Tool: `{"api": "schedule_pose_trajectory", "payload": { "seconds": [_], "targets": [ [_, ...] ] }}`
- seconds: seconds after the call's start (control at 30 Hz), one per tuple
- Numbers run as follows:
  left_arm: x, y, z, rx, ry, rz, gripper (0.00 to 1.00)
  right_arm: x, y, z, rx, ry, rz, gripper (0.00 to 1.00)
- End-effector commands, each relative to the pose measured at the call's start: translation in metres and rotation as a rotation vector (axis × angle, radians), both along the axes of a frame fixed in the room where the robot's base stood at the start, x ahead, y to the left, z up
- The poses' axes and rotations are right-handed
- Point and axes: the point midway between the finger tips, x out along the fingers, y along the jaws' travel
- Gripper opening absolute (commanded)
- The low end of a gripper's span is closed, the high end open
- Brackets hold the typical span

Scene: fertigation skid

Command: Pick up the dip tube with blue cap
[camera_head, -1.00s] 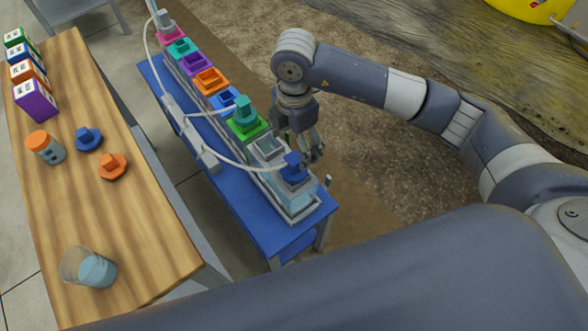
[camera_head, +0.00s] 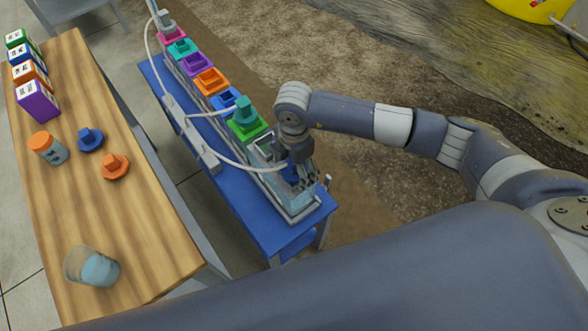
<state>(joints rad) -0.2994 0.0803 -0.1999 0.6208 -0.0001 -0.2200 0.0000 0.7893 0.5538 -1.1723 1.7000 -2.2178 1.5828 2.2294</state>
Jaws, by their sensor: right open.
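The dip tube with blue cap (camera_head: 289,173) stands at the near end of the row of tanks on the blue bench. A white hose runs to its cap. My right gripper (camera_head: 302,182) is open and right at the blue cap, covering much of it. I cannot tell whether the fingers touch the cap or stand around it. The clear near tank (camera_head: 298,208) is below it. My left gripper is not in view.
The blue bench (camera_head: 247,214) carries a row of coloured square lids, with a green cap (camera_head: 245,108) close behind my gripper. The wooden table (camera_head: 150,250) at left holds boxes, a jar (camera_head: 48,148), a blue cap (camera_head: 90,140), an orange cap (camera_head: 115,167) and a beaker (camera_head: 92,267).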

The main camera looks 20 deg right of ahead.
Motion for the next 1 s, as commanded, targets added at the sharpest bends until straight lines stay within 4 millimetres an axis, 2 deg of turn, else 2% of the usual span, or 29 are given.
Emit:
{"api": "schedule_pose_trajectory", "payload": {
  "seconds": [0.03, 0.23, 0.27, 0.53, 0.63, 0.77, 1.0],
  "targets": [
    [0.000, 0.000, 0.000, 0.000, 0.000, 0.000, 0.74, 0.000, 0.000, 0.000, 0.000, 0.000, 0.000, 0.78],
    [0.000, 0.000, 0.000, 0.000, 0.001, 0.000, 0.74, 0.000, 0.000, 0.000, 0.000, 0.000, 0.000, 0.32],
    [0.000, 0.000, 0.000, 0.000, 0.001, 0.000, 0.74, 0.000, 0.000, 0.000, 0.000, 0.000, 0.000, 0.30],
    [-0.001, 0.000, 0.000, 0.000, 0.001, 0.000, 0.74, 0.000, 0.000, 0.001, 0.000, 0.000, 0.000, 0.30],
    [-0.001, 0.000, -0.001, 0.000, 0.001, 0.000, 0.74, 0.001, 0.000, 0.007, 0.002, -0.002, 0.000, 0.30],
    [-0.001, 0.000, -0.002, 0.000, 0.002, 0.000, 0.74, 0.001, 0.000, 0.027, 0.002, -0.005, 0.002, 0.30],
    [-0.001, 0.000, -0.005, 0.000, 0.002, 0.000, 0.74, 0.001, 0.000, 0.075, 0.002, -0.003, 0.002, 0.30]
  ]
}}
